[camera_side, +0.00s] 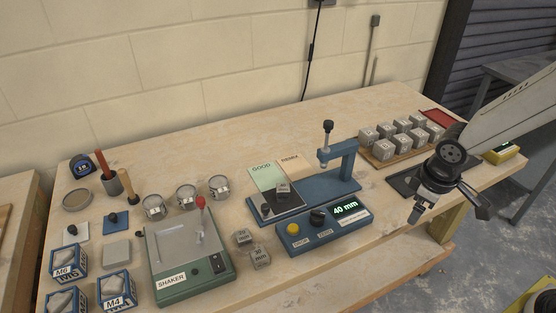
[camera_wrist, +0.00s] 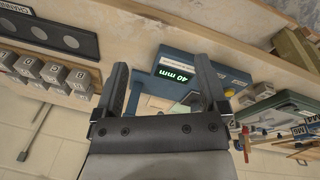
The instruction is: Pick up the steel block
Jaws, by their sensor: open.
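My gripper (camera_side: 417,213) is open and empty, held out over the front right edge of the workbench. In the wrist view its two fingers (camera_wrist: 161,62) stand wide apart, with nothing between them. Two small grey blocks with mm labels, one behind (camera_side: 242,237) and one in front (camera_side: 260,257), lie on the bench left of the blue gauge box. Another small dark grey block (camera_side: 283,190) sits on the blue gauge stand's plate. A plain grey square block (camera_side: 117,253) lies far left. I cannot tell which is the steel block. My gripper is apart from them all.
The blue gauge box (camera_side: 296,240) reads 40 mm; its stand (camera_side: 345,185) rises behind. Several grey cubes sit on a wooden board (camera_side: 382,163) at right. A green shaker (camera_side: 170,292), glass jars and blue M4 and M6 boxes crowd the left. The bench's front strip is mostly clear.

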